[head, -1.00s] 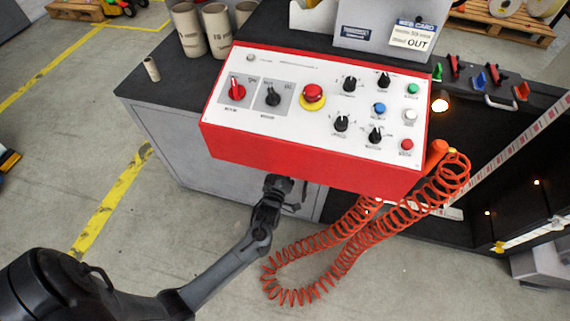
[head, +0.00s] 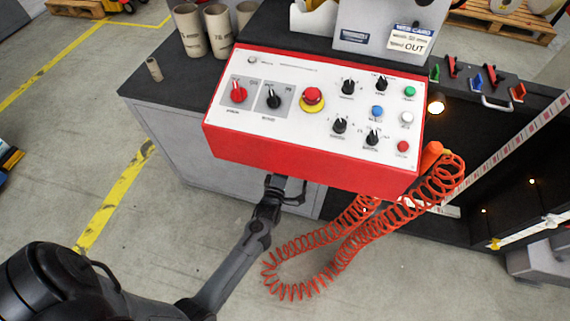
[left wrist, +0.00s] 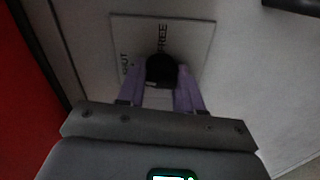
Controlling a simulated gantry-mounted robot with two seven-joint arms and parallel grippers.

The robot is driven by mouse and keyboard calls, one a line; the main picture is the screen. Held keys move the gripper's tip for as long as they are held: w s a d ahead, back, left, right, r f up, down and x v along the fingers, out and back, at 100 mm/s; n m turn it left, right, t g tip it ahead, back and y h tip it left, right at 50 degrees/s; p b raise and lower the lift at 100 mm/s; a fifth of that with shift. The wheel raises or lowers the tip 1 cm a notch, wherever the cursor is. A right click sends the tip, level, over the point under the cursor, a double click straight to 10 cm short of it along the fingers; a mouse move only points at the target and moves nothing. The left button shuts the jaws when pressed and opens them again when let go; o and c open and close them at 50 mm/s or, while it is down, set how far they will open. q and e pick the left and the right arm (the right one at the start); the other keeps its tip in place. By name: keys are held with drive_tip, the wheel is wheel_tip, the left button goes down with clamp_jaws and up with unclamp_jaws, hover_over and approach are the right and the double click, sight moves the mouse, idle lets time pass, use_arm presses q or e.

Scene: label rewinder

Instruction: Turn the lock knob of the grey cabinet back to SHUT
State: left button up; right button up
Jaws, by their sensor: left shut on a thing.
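The lock knob (left wrist: 160,69) is a black round knob on a pale square plate (left wrist: 198,42) in the left wrist view. The plate reads SHUT at its left and FREE near its top middle. The purple-padded fingers of my left gripper (left wrist: 160,92) are closed on the knob from below. I cannot tell where the knob points. In the head view the grey cabinet (head: 185,150) stands under the red control box, and my left gripper (head: 283,184) is at its front. The knob is hidden there. My right gripper is not in view.
The red control box (head: 260,155) overhangs the cabinet front just above my left gripper. A coiled orange cable (head: 300,285) hangs to the right of my forearm. A dark bar (left wrist: 292,5) shows at the upper right of the wrist view. The floor at left is open.

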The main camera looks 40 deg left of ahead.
use_arm(q)
drive_tip(key=shift+r, duration=0.1)
idle(0.3)
drive_tip(key=o, duration=1)
drive_tip(key=shift+a, duration=0.15)
drive_tip(key=shift+o, duration=0.2)
